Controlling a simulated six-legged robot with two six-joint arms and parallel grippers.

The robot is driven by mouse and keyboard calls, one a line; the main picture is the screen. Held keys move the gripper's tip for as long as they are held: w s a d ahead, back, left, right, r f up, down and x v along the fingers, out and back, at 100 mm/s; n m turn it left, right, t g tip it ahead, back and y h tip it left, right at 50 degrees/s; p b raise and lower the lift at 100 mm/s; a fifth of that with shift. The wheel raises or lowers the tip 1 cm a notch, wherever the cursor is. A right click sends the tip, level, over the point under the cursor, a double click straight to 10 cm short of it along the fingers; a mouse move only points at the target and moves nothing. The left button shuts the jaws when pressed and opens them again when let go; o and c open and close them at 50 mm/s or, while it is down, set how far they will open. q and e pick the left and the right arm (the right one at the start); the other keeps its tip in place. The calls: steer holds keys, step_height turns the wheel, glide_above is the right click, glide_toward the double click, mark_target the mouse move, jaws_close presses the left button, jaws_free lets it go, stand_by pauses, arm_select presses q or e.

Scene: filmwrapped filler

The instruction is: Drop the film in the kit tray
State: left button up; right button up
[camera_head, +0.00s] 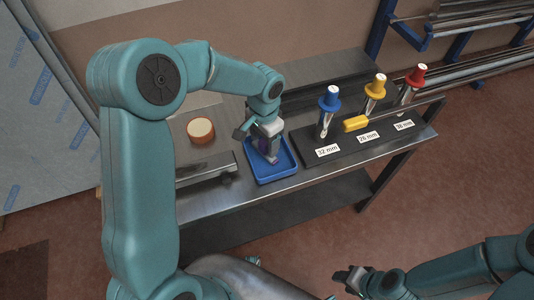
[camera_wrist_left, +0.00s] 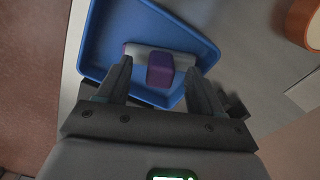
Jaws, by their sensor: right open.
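A pale strip with a purple end and a purple block at its middle, which I take for the film (camera_wrist_left: 160,70), shows in the left wrist view over the blue kit tray (camera_wrist_left: 98,43). The tray (camera_head: 291,170) stands on the bench in the head view. My left gripper (camera_head: 266,153) reaches down into the tray. In the wrist view its fingers (camera_wrist_left: 158,72) are apart, either side of the purple block with gaps, and overlap the strip's ends. Whether the strip touches the tray floor is unclear. My right gripper (camera_head: 347,281) is open and empty at the lower right, away from the bench.
Right of the tray, a dark rack (camera_head: 350,145) holds blue (camera_head: 330,98), yellow (camera_head: 376,86) and red (camera_head: 416,76) capped tools behind size labels. A yellow piece (camera_head: 355,123) lies there. A round brown container (camera_head: 201,130) stands left of the tray.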

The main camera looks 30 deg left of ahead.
arm_select(q)
step_height(320, 180, up, 16)
steer(key=p, duration=0.1)
steer(key=shift+r+p, duration=0.15)
steer(key=shift+p, duration=0.2)
stand_by(0.6)
